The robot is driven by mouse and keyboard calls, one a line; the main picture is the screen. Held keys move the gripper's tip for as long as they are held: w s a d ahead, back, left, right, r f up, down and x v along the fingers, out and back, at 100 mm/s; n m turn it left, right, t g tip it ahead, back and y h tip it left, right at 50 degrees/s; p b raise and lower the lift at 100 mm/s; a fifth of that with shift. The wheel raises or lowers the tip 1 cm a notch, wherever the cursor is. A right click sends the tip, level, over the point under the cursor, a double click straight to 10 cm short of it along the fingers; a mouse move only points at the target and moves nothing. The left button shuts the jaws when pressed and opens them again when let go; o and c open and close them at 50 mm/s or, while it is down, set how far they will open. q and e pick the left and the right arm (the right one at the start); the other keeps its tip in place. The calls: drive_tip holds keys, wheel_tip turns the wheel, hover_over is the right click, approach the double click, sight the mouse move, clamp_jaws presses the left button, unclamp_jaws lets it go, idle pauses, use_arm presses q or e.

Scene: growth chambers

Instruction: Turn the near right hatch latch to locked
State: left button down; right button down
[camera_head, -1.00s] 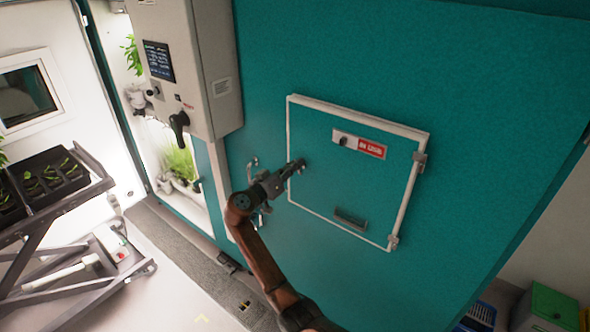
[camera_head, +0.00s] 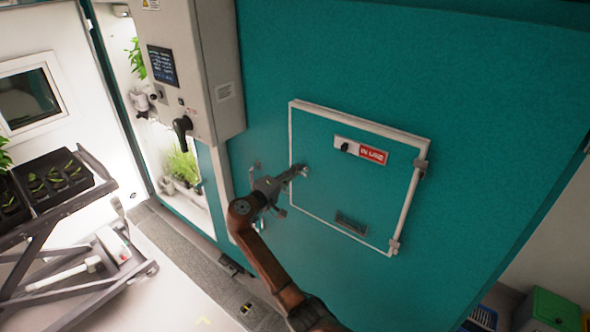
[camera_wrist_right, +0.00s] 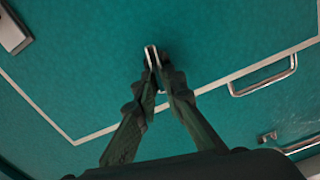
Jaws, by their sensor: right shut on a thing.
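The hatch (camera_head: 335,205) is a teal panel in a white frame on the chamber wall, closed as far as I can see. My right gripper (camera_head: 303,170) is at the hatch's left edge. In the right wrist view the gripper (camera_wrist_right: 163,72) has its fingers nearly together on a small pale metal latch (camera_wrist_right: 151,55). The latch's end sticks out past the fingertips; its base is mostly hidden by them. In the head view the gripper covers the latch. My left gripper is in neither view.
An "IN USE" sign (camera_head: 373,154) sits high on the hatch, with hinges (camera_head: 421,172) on its right. Left stands a grey control box (camera_head: 205,75) with a black handle (camera_head: 182,128). A cart with a seedling tray (camera_head: 95,178) is far left. The wrist view shows a wire handle (camera_wrist_right: 265,82).

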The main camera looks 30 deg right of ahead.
drive_tip(key=shift+n+p, duration=0.5)
drive_tip(key=shift+n, duration=0.7)
drive_tip(key=shift+f, duration=0.15)
drive_tip(key=c, duration=2)
unclamp_jaws()
drive_tip(key=v, duration=1.2)
drive_tip(key=shift+f, duration=0.1)
